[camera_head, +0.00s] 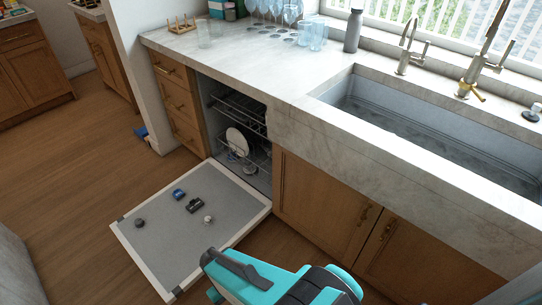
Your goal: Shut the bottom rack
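The dishwasher's bottom rack (262,160) is a wire rack low in the open dishwasher under the counter. It appears mostly within the cavity, but its exact depth is hard to tell. A white plate (237,141) stands on edge in it. The dishwasher door (165,215) is folded down flat, low over the floor. My teal and dark grey arm shows at the bottom centre, in front of the door's right side and apart from the rack. Its fingertips cannot be made out, so the gripper's opening is unclear.
An upper rack (238,108) sits above the bottom rack. Small dark fittings (194,205) show on the door's inner face. Wooden drawers (178,100) flank the opening on the left, and cabinet doors (320,200) on the right. The counter edge overhangs. Wood floor (70,180) lies clear to the left.

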